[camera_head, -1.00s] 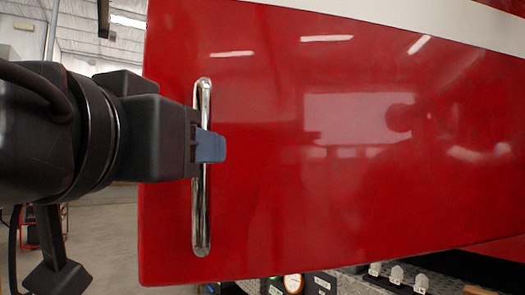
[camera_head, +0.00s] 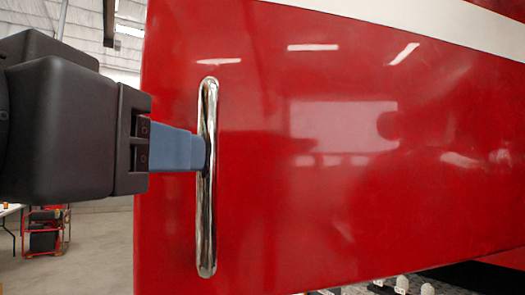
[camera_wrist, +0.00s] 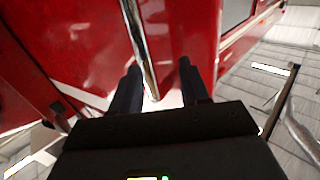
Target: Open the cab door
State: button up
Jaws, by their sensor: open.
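The red cab door (camera_head: 320,200) fills most of the head view, with a white band along its top. A long upright chrome handle (camera_head: 208,225) is mounted near the door's left edge. My gripper (camera_head: 200,152) comes in from the left, its blue-grey fingers level with the handle's middle and their tips at its left side. In the wrist view the two dark fingers (camera_wrist: 157,80) are apart, and the handle (camera_wrist: 138,40) runs down between them. I cannot tell whether either finger touches it. How far the door stands open is unclear.
A red wheeled frame (camera_head: 45,232) stands on the floor far left. Pale floor shows left of the door. Fittings (camera_head: 400,285) show below the door's lower edge. In the wrist view, bent metal rails (camera_wrist: 285,100) stand to the right.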

jog(key=d+v, duration=0.1)
jog(key=v, duration=0.6)
jog(key=shift+s+d+p, duration=0.35)
jog(key=shift+d+p, duration=0.1)
jog(key=shift+d, duration=0.25)
dwell(0.6)
